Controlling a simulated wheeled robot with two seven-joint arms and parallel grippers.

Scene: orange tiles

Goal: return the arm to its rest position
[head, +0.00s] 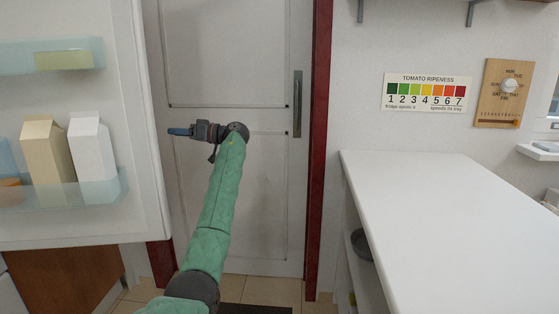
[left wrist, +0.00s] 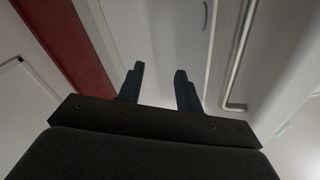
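My left arm (head: 220,198), in a green sleeve, reaches up and forward from the bottom of the head view. My left gripper (head: 180,131) is at its end, pointing left, in front of the white door (head: 260,200) and to the right of the open fridge door (head: 150,120). In the left wrist view its two dark fingers (left wrist: 158,88) stand apart with nothing between them. It touches nothing that I can see. My right gripper is not in view.
The fridge door's shelf holds a beige carton (head: 46,155) and a white carton (head: 91,150). A white counter (head: 450,220) with a bare top fills the right. A dark bowl (head: 361,245) sits on a shelf below it. A tomato ripeness chart (head: 426,92) hangs on the wall.

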